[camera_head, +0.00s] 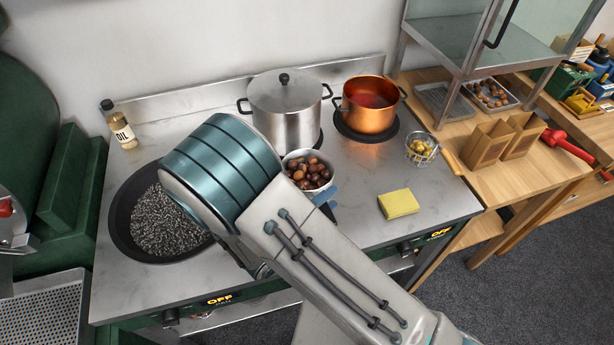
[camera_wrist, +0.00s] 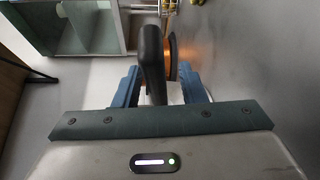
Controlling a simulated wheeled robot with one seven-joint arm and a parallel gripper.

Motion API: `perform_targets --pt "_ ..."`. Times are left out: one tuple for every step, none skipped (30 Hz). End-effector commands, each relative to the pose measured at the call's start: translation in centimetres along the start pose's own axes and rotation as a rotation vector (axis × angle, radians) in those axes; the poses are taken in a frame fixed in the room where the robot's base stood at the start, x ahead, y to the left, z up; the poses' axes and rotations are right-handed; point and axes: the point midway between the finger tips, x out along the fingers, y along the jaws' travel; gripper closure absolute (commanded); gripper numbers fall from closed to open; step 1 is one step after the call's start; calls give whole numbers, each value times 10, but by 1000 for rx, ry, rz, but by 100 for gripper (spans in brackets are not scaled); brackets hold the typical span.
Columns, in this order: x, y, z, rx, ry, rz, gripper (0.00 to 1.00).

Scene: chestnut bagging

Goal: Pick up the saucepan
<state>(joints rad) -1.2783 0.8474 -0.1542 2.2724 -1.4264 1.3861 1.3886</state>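The saucepan (camera_head: 322,157) stands on the steel counter in the head view, a pale round pan filled with brown chestnuts. Its handle is mostly hidden there by my arm. In the wrist view a thick dark handle (camera_wrist: 152,52), apparently the saucepan's, rises between the two blue fingers of my gripper (camera_wrist: 160,88). The fingers are apart, one on each side of the handle, with a gap visible on the right side. In the head view only a bit of a blue finger shows beside the pan; the rest of my gripper is hidden.
A lidded steel pot (camera_head: 284,112) and a copper pot (camera_head: 369,112) stand behind the saucepan. A black pan of dark pellets (camera_head: 116,225) lies left, near an oil bottle (camera_head: 122,130). A yellow sponge (camera_head: 398,204) and wire basket (camera_head: 421,150) are right. Bare counter surrounds the sponge.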

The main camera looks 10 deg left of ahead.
Motion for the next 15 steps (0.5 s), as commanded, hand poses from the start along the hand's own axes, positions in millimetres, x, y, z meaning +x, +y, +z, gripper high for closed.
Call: perform_targets --pt "0 0 0 0 0 0 63" --pt "0 0 0 0 0 0 68" --pt "0 0 0 0 0 0 79" --pt "0 0 0 0 0 0 88" --pt "0 0 0 0 0 0 96" --pt "0 0 0 0 0 0 100" --pt "0 0 0 0 0 0 100" --pt "0 0 0 0 0 0 100" --pt "0 1 0 4 -1 3 100" --pt "0 1 0 4 -1 3 100" --pt "0 1 0 4 -1 3 100" --pt "0 1 0 3 -1 3 100" --pt "0 1 0 3 -1 3 100" --pt "0 1 0 3 0 3 100" --pt "0 2 0 3 0 2 100"
